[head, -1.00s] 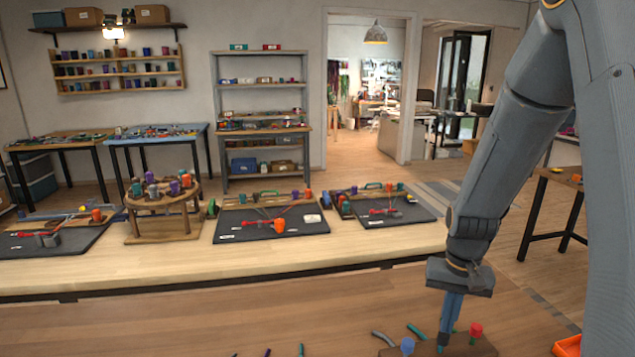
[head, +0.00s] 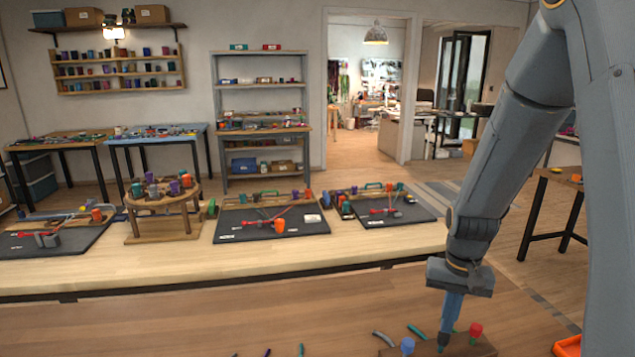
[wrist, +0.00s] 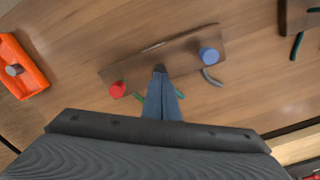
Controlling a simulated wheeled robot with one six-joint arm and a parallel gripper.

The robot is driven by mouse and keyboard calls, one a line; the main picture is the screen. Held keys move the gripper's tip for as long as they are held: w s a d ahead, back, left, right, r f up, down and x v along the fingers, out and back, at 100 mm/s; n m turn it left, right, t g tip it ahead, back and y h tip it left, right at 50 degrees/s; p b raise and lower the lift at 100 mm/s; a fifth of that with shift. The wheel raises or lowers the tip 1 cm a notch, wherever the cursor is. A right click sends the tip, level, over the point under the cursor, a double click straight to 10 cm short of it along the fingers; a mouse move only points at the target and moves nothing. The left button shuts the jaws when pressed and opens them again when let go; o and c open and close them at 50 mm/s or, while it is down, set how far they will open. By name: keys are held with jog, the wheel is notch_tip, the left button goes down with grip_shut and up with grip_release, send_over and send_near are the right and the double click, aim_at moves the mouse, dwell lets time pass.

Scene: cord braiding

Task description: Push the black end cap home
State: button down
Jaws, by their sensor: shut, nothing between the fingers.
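My gripper (head: 446,328) points down at a brown wooden board on the near table, with its fingers closed together. In the wrist view my gripper (wrist: 160,78) has its fingertips at a small dark piece (wrist: 159,69), which looks like the black end cap. The fingertips hide much of it, so I cannot tell how far in it sits or whether they touch it. A red cap (wrist: 117,89) and a blue cap (wrist: 209,56) stand on the board (wrist: 183,57) on either side. In the head view they are the red cap (head: 476,330) and the blue cap (head: 407,345).
Green and grey cord pieces (head: 384,338) stick out from the board. An orange tray (wrist: 24,68) lies at the left in the wrist view. A second dark board (wrist: 299,16) is at the upper right. Bare table lies between them.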

jog(key=shift+f+b, duration=0.4)
jog(key=shift+f, duration=0.45)
dwell(0.5)
jog(key=shift+r, duration=0.15)
notch_tip(320, 180, up, 8)
jog(key=p, duration=0.6)
jog(key=shift+p, duration=0.3)
dwell(0.3)
jog(key=s+a+n+t+b, duration=0.1)
jog(key=s+a+n+b, duration=0.2)
jog(key=s+a+b, duration=0.3)
jog(key=s+a, duration=0.3)
jog(key=s, duration=0.2)
jog(key=shift+a+f+n, duration=0.2)
jog(key=shift+a+n, duration=0.1)
jog(key=shift+n, duration=0.1)
